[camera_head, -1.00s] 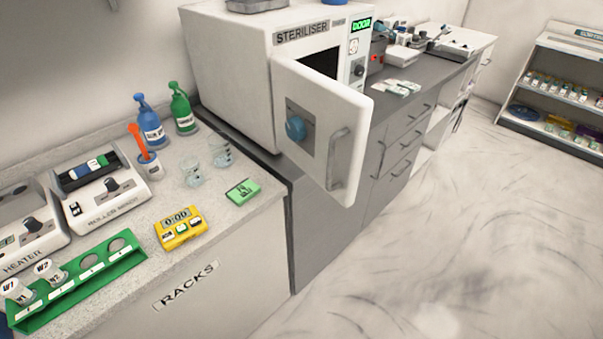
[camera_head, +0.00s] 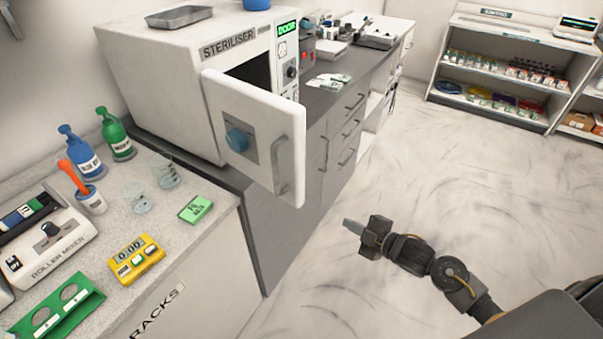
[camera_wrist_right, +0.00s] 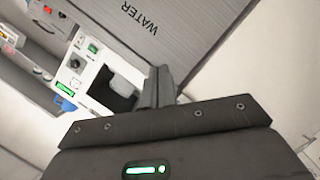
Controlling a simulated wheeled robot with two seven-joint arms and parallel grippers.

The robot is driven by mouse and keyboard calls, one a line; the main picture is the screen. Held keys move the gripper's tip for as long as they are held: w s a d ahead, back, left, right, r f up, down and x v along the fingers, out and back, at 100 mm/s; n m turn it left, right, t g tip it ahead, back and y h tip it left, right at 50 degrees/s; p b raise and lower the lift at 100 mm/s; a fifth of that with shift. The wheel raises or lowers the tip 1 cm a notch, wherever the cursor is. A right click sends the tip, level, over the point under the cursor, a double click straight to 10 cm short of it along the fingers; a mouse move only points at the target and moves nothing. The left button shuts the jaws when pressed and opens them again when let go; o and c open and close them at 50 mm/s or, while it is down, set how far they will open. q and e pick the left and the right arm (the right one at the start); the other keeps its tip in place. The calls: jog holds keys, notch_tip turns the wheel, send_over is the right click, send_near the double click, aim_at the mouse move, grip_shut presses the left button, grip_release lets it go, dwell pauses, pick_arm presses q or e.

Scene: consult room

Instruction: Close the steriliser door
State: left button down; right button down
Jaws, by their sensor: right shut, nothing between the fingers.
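The white steriliser (camera_head: 175,75) stands on the counter at the upper left of the head view. Its door (camera_head: 250,100) is swung open toward me, with a blue knob on its face and a grey bar handle (camera_head: 282,165) at its free edge. The dark chamber shows above the door. The steriliser (camera_wrist_right: 90,75) and its dark opening also show, tilted, in the right wrist view. My right gripper (camera_head: 353,227) is shut and empty, over the floor to the right of the door and apart from it. My left gripper is not in view.
The counter holds a yellow timer (camera_head: 135,258), a green box (camera_head: 196,209), glass beakers, bottles (camera_head: 117,138) and a roller mixer (camera_head: 45,240). A metal tray (camera_head: 179,16) lies on the steriliser. Shelves (camera_head: 500,75) stand at the back right. The floor between is clear.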

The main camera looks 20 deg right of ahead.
jog(key=s+a+r+n+y, duration=0.2)
jog(key=a+r+n, duration=0.1)
jog(key=r, duration=0.5)
jog(key=s+a+r+n+y, duration=0.1)
jog(key=a+r+n+y, duration=0.25)
jog(key=r, duration=0.45)
jog(key=n+g+y+p, duration=0.1)
jog(key=n+g+y, duration=0.1)
jog(key=n, duration=0.4)
send_near(303, 181)
jog(key=s+a+r, duration=0.3)
jog(key=s+a, duration=0.2)
jog(key=w+a+p, duration=0.1)
jog(key=w, duration=0.1)
jog(key=w+a+p, duration=0.1)
jog(key=w, duration=0.2)
jog(key=w+a+p, duration=0.1)
jog(key=w+a, duration=0.1)
jog(key=w, duration=0.1)
jog(key=shift+w, duration=0.25)
jog(key=shift+w+d+f+y, duration=0.1)
jog(key=shift+d+y, duration=0.05)
jog(key=shift+y, duration=0.1)
